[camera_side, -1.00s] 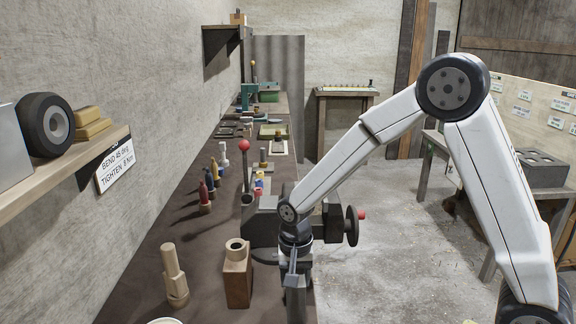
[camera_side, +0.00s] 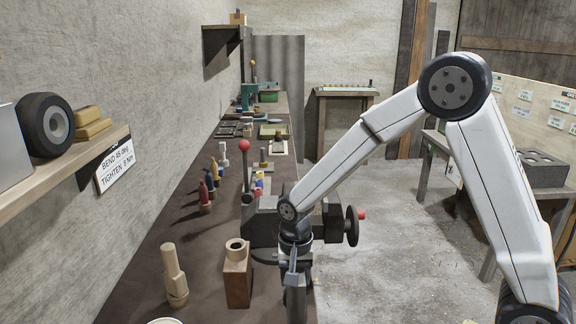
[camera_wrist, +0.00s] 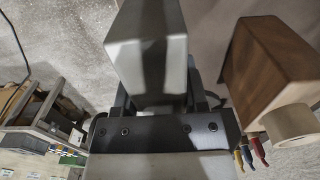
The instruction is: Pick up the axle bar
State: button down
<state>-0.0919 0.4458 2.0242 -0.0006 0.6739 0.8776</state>
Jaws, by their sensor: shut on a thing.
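My gripper (camera_side: 297,282) points down over the near right edge of the dark bench in the side view. In the wrist view, my gripper (camera_wrist: 160,95) is shut on a pale grey, square-ended bar (camera_wrist: 147,60), which I take to be the axle bar. The bar runs away from the camera between the fingers. Its lower part is cut off by the side view's bottom edge. I cannot tell whether it touches anything beneath.
A brown wooden block with a pale ring (camera_side: 237,275) stands close left of my gripper. A pale wooden peg (camera_side: 174,275) stands further left. A grey vise (camera_side: 262,228) with a red-knobbed lever is just behind. Several coloured bottles line the wall side.

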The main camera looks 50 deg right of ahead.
jog(key=s+r, duration=1.2)
jog(key=s, duration=0.1)
jog(key=shift+s+d+r, duration=0.35)
jog(key=shift+s+d, duration=0.05)
jog(key=shift+d, duration=0.05)
dwell(0.4)
dwell(0.4)
jog(key=c, duration=0.8)
grip_release()
grip_shut()
